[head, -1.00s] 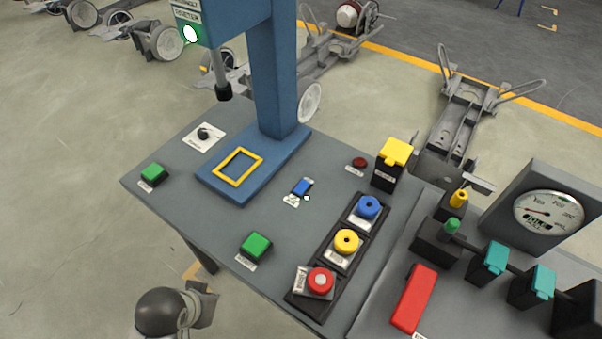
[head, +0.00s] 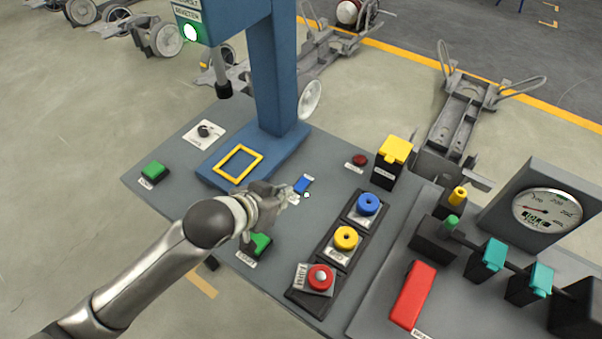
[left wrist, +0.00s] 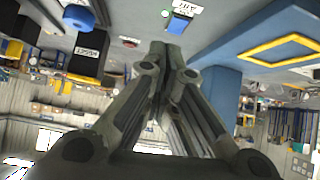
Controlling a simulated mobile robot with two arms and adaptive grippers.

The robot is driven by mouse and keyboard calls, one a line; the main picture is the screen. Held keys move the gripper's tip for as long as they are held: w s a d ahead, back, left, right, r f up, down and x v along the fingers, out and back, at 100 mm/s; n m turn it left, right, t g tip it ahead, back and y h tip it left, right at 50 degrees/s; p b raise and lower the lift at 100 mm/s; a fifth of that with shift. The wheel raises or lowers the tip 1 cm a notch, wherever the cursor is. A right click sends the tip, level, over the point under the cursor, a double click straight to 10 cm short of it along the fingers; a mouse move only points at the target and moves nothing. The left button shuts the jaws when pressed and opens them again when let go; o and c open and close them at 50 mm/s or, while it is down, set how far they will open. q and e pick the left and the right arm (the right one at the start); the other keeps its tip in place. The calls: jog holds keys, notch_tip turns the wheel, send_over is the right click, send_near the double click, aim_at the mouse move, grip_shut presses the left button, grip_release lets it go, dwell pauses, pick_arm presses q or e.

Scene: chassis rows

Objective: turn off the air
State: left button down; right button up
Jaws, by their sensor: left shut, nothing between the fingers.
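The small blue switch (head: 303,184) is on the grey console top (head: 195,170), right of the blue column's base. My right gripper is out of view.
The blue column (head: 272,80) with a yellow square frame (head: 238,163) stands behind my gripper. A green button (head: 261,244) is partly under my arm. Blue (head: 367,204), yellow (head: 346,237) and red (head: 320,277) buttons are right. A yellow-topped black block (head: 394,150) stands behind them.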

pick_arm(q)
jog(key=shift+m, duration=0.4)
jog(key=shift+w+a+r, duration=0.1)
jog(key=shift+w+r, duration=0.2)
jog(key=shift+w, duration=0.65)
jog(key=shift+w+a+r, duration=0.1)
jog(key=shift+w+r, duration=0.2)
jog(key=shift+w, duration=0.65)
jog(key=shift+w+a+r, duration=0.1)
jog(key=shift+w+r, duration=0.2)
jog(key=shift+w, duration=0.65)
jog(key=shift+d, duration=0.1)
send_over(301, 183)
jog(key=f, duration=0.4)
jog(key=f+p, duration=0.1)
jog(key=shift+s+a+f, duration=0.2)
jog(key=shift+s+f, duration=0.1)
jog(key=shift+f, duration=0.1)
jog(key=f, duration=0.3)
jog(key=shift+w+d+f, duration=0.1)
jog(key=shift+w+d, duration=0.05)
jog(key=shift+w, duration=0.1)
jog(key=shift+f, duration=0.6)
jog(key=shift+d, duration=0.1)
